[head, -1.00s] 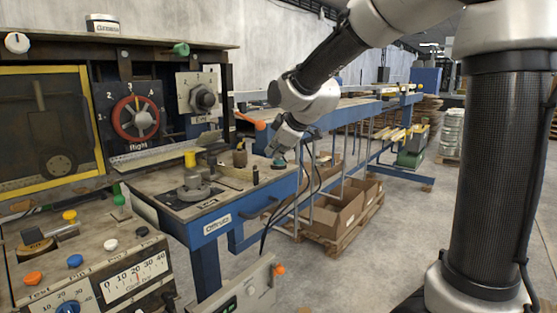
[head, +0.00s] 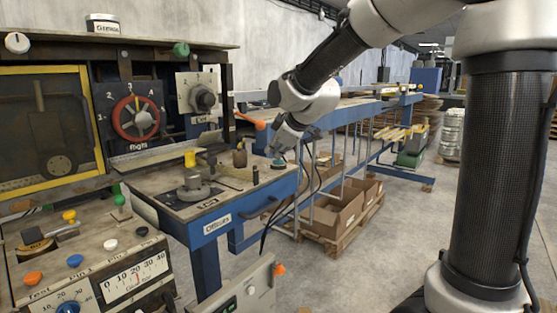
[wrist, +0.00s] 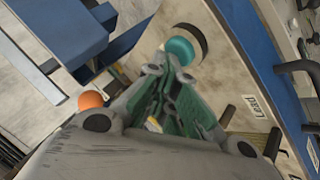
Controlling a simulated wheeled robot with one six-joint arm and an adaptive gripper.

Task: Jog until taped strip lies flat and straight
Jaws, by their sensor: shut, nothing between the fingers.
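My gripper (head: 279,154) is shut and empty at the right end of the blue-framed work table (head: 238,203). In the wrist view my gripper (wrist: 172,75) has its fingertips together, close beside a round teal button (wrist: 181,50) in a dark collar. The teal button also shows in the head view (head: 278,164), just under the fingertips. I cannot tell whether the fingertips touch it. No taped strip can be made out clearly in either view.
An orange-tipped lever (head: 250,121) stands left of my gripper. An orange knob (wrist: 90,100) shows at lower left in the wrist view. A control panel with a red handwheel (head: 138,118) is at left. Cardboard boxes (head: 335,215) sit on a pallet below.

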